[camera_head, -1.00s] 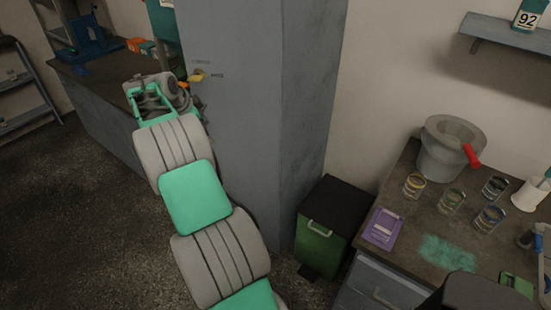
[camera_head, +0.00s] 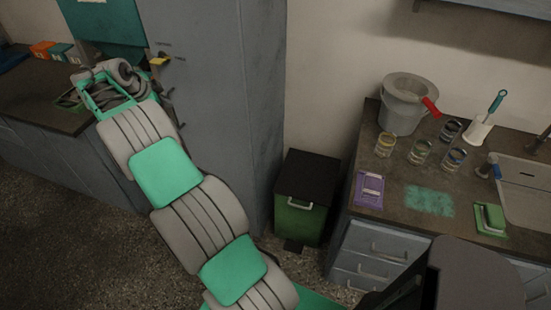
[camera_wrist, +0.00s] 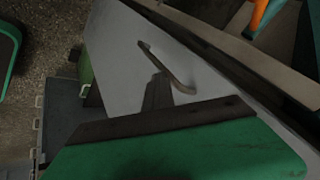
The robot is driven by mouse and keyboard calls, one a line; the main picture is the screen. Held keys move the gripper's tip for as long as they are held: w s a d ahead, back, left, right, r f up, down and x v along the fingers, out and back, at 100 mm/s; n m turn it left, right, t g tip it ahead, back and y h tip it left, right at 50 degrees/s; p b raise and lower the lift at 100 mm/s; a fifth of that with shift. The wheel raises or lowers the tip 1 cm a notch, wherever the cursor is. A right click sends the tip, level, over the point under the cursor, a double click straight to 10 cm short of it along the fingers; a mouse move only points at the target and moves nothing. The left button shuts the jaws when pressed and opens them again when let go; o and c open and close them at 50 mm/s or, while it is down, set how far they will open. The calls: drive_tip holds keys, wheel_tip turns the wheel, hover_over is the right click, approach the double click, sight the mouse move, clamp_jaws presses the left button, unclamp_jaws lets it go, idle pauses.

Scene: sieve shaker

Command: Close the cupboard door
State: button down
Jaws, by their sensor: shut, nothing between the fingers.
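The tall grey cupboard (camera_head: 205,110) stands left of centre in the head view, with a small yellow piece (camera_head: 159,60) on its front. In the wrist view, a pale grey panel (camera_wrist: 120,65), seemingly the cupboard door, carries a slanting bar handle (camera_wrist: 172,70). A brownish edge strip runs along its right. I cannot tell how far the door stands open. My gripper (camera_wrist: 157,93) is shut and empty, its dark fingers appearing close to the handle; I cannot tell whether they touch. In the head view my wrist is left of the cupboard front, with the fingertips hidden.
A green bin with a black lid (camera_head: 307,190) stands right of the cupboard. Further right is a counter (camera_head: 400,215) with a bucket (camera_head: 405,105), several cans and a sink. A dark bench (camera_head: 40,100) lies left, with boxes behind. The floor (camera_head: 60,230) at front left is clear.

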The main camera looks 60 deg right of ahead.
drive_tip(key=shift+w+d+r, duration=0.1)
drive_tip(key=shift+d+r, duration=0.1)
drive_tip(key=s+a+r+b, duration=0.3)
drive_tip(key=a+r, duration=0.4)
drive_tip(key=a, duration=0.2)
drive_tip(key=shift+a+r, duration=0.25)
drive_tip(key=shift+r, duration=0.05)
